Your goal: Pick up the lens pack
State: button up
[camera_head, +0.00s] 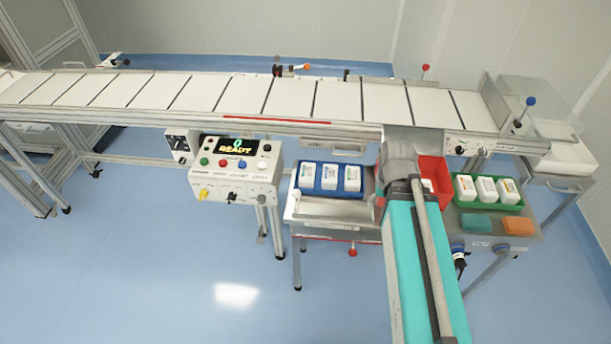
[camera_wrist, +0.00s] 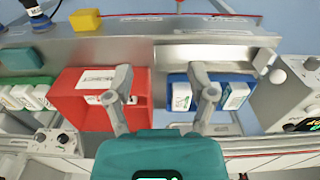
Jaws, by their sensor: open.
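Several white packs with printed labels are in view, and I cannot tell which one the task means. In the head view, three packs (camera_head: 331,177) stand in a row in a blue tray (camera_head: 318,192). In the wrist view, two of these packs (camera_wrist: 236,96) show clearly beside and behind my right finger. My gripper (camera_wrist: 163,82) is open and empty, with one finger over the red bin (camera_wrist: 75,108) and the other over the blue tray (camera_wrist: 250,119). A white labelled item (camera_wrist: 99,79) shows at the red bin. In the head view, my arm hides the gripper.
A green tray (camera_head: 490,206) holds three more white packs. Teal (camera_head: 477,223) and orange (camera_head: 518,226) blocks lie in front of it. The conveyor (camera_head: 240,95) runs behind, empty. A control box (camera_head: 236,170) reading READY stands left of the blue tray.

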jog(key=shift+o, duration=1)
jog(key=w+a, duration=0.3)
jog(key=w, duration=0.4)
jog(key=shift+w+a+f+b, duration=0.25)
jog(key=shift+a+f+b, duration=0.05)
jog(key=shift+f+b, duration=0.15)
jog(key=w+a+f+t+b, duration=0.1)
jog(key=w+a+b, duration=0.1)
jog(key=w+a, duration=1.4)
jog(key=a, duration=0.2)
jog(key=shift+w+a+f+t, duration=0.25)
jog(key=shift+a+f+t, duration=0.05)
jog(key=shift+f+t, duration=0.1)
jog(key=shift+f, duration=0.15)
jog(key=b, duration=0.9)
send_over(307, 171)
jog(key=f, duration=0.5)
jog(key=s+f, duration=0.1)
jog(key=f, duration=0.2)
jog(key=shift+f, duration=0.15)
jog(key=shift+f, duration=0.15)
jog(key=shift+w+f+b, duration=0.25)
jog(key=shift+f+b, duration=0.9)
jog(key=shift+f, duration=0.05)
jog(key=shift+w+f+b, duration=0.2)
jog(key=shift+f+b, duration=0.95)
jog(key=shift+f, duration=0.05)
